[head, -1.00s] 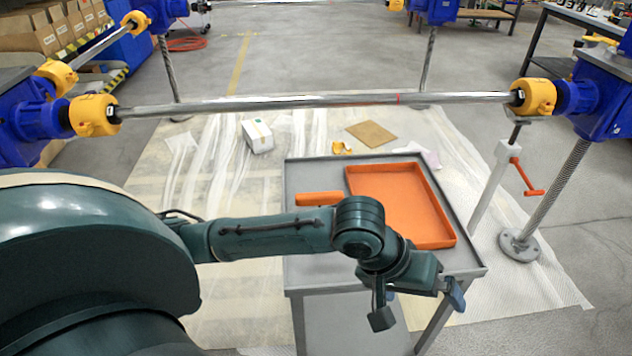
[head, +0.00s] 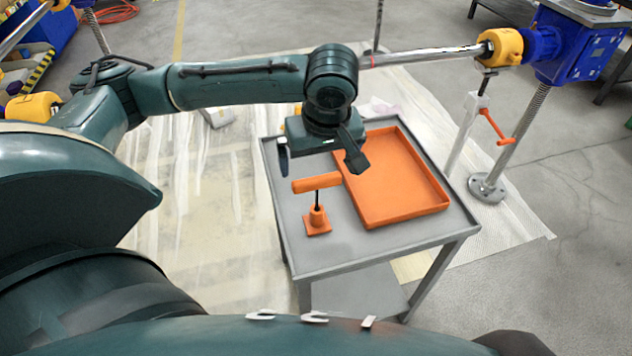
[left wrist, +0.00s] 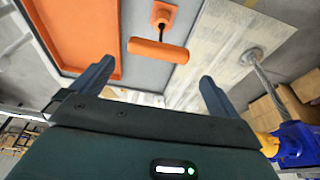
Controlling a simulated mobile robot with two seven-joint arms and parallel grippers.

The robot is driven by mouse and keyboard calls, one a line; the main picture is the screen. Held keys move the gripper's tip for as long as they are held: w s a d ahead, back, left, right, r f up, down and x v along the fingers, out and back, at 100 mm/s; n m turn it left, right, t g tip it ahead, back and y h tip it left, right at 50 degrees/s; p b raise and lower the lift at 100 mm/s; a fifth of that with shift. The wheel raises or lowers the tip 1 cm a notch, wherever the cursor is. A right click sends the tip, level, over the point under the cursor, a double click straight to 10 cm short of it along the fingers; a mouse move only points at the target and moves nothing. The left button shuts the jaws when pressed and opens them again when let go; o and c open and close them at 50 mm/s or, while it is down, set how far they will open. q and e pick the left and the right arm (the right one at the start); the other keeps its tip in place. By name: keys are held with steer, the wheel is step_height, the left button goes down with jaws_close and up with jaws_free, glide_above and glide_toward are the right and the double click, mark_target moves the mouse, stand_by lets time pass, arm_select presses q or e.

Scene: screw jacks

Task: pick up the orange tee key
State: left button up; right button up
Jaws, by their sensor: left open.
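The orange tee key (head: 317,182) stands upright on the grey cart, its crossbar on top and its dark stem going down into a small orange stand (head: 317,222). My left gripper (head: 320,158) is open and empty, beyond and above the crossbar in the head view. In the left wrist view the tee key's crossbar (left wrist: 158,50) lies ahead, roughly centred between the two spread fingers (left wrist: 155,82) and apart from them. The orange stand (left wrist: 163,13) shows beyond the crossbar there. My right gripper is not in view.
A shallow orange tray (head: 398,190) lies on the grey cart (head: 285,215), close to the right of the tee key. The cart top left of the stand is clear. A screw jack (head: 515,120) with a red crank handle (head: 498,127) stands to the right.

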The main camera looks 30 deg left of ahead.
mark_target(317, 178)
arm_select(q)
steer(key=b+x, duration=0.1)
steer(key=x, duration=0.8)
steer(key=shift+d+f, duration=0.15)
steer(key=shift+f, duration=0.2)
steer(key=c, duration=1)
steer(key=shift+c, duration=0.5)
steer(key=shift+r, duration=0.1)
step_height(317, 178, up, 10)
steer(key=shift+p, duration=0.65)
